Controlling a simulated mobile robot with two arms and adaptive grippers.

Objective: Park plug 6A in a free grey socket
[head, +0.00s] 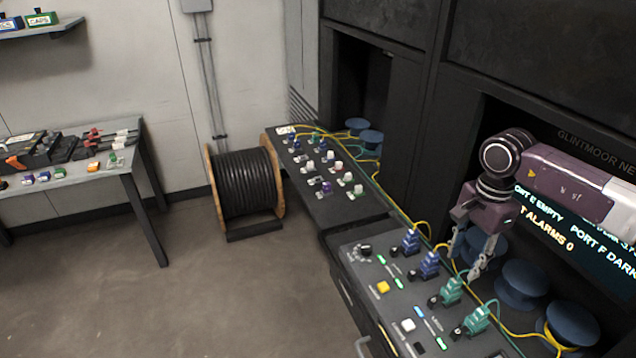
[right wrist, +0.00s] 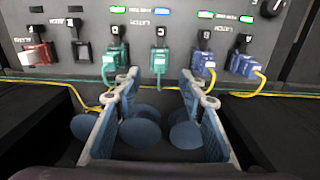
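My right gripper (head: 468,262) is open and empty, above the rear side of the near panel (head: 362,290). It also shows in the right wrist view (right wrist: 166,88), with a gap between its fingers. Two blue plugs (head: 411,241) (head: 428,264) and two green plugs (head: 452,291) (head: 476,320) sit in a row on this panel. In the right wrist view a green plug (right wrist: 160,62) is just beyond the gap between the fingers. I cannot read which plug is 6A. A dark, empty-looking socket (right wrist: 83,50) stands beside the red plug (right wrist: 36,55). My left gripper is not in view.
Yellow cables (head: 421,226) run behind the plugs, near blue spools (head: 523,284). A farther panel (head: 327,206) holds several small coloured pieces. A cable drum (head: 246,181) stands on the floor. A side table (head: 66,177) holds tools at left. The middle floor is clear.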

